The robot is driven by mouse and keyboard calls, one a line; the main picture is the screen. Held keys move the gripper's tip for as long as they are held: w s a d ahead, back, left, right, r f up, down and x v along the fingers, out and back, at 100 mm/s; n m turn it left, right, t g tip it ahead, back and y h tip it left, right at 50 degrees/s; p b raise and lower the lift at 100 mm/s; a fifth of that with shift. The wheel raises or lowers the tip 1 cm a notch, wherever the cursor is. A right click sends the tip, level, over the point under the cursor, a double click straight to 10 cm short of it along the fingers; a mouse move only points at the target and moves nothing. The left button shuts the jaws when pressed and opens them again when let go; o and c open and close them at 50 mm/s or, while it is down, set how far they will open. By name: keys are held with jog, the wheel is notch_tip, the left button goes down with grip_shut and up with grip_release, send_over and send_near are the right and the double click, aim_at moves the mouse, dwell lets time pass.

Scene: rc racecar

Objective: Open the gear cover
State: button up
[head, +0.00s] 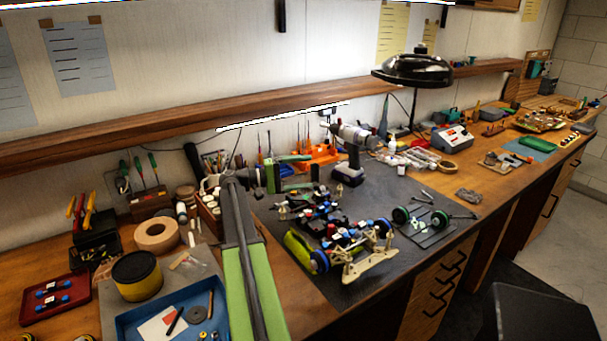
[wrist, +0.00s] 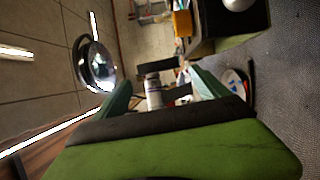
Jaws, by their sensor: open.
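The RC car (head: 335,222) stands on the dark mat in the head view, a cluster of black, red and blue parts with a cream plate (head: 366,262) at its front end. I cannot tell the gear cover apart from these small parts. My gripper (head: 309,173) is above the mat, beyond the car, with its green fingers apart and pointing right. In the wrist view my gripper (wrist: 165,88) shows two green fingers with nothing held between them. A pale cylindrical part, seemingly of the drill (wrist: 153,91), shows in the gap behind them; its distance is unclear.
A cordless drill (head: 352,150) stands right of my gripper. Loose wheels on axles (head: 402,214) lie right of the car. A black lamp (head: 412,72) overhangs the bench. A blue tray (head: 178,315) and tape roll (head: 156,234) are at left. The mat's front right is mostly clear.

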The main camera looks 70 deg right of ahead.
jog(key=shift+w, duration=0.1)
jog(key=v, duration=0.7)
jog(key=shift+a, duration=0.15)
